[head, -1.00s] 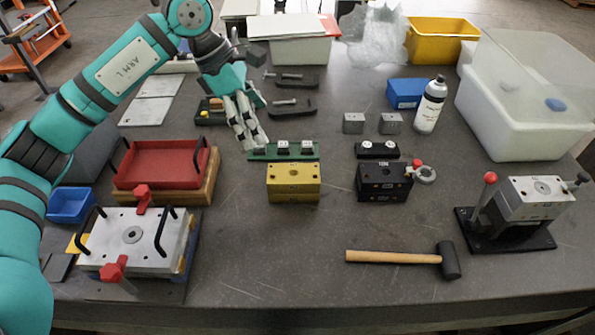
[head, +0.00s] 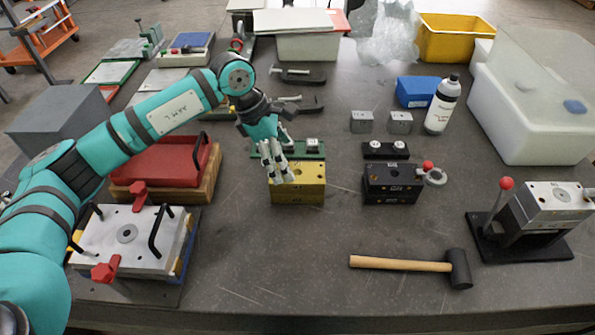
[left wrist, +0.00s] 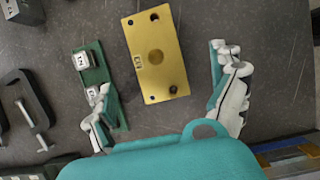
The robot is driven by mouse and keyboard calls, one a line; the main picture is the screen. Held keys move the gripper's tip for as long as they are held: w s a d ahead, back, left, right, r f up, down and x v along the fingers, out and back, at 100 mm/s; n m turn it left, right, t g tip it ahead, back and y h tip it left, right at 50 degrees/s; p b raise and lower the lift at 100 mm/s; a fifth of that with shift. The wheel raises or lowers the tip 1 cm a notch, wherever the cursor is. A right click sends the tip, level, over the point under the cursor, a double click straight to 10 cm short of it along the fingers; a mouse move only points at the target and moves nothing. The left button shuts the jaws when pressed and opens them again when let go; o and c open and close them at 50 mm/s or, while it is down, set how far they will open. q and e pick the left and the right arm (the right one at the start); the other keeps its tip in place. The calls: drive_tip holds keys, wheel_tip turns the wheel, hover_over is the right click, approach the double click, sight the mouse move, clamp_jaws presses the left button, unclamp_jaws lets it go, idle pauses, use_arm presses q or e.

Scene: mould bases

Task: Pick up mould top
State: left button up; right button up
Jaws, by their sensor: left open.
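A brass-yellow mould block (head: 298,193) with holes in its top stands mid-table; in the left wrist view its top face (left wrist: 157,55) lies between my fingers. My left gripper (head: 279,173) is open and empty above it, its fingers hiding part of the block's left side. In the left wrist view my left gripper (left wrist: 168,90) has its fingers spread on either side of the block, apart from it. A black mould block (head: 391,183) stands to the right. A silver mould plate (head: 127,237) with black handles and red clamps sits front left. My right gripper is not in view.
A green rail (head: 310,150) with white-topped pieces lies just behind the yellow block; its left part is hidden by my gripper. A mallet (head: 405,264) lies in front right. A red tray (head: 160,161) stands left. The table before the yellow block is clear.

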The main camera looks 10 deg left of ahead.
sight(297, 175)
use_arm(q)
drive_tip(key=x, duration=0.2)
drive_tip(key=shift+w+d+f+p, duration=0.1)
drive_tip(key=shift+d+f+p, duration=0.1)
drive_tip(key=shift+f+p, duration=0.1)
drive_tip(key=shift+d+f+p, duration=0.1)
drive_tip(key=shift+f+p, duration=0.1)
drive_tip(key=shift+p, duration=0.1)
drive_tip(key=p+x, duration=0.2)
drive_tip(key=x, duration=0.1)
drive_tip(key=shift+w+d+f, duration=0.1)
drive_tip(key=shift+w+f, duration=0.1)
drive_tip(key=shift+f, duration=0.1)
drive_tip(key=shift+d+f, duration=0.2)
drive_tip(key=shift+f, duration=0.3)
drive_tip(key=c, duration=1.8)
drive_tip(key=shift+o, duration=0.2)
drive_tip(key=shift+w+r, duration=0.15)
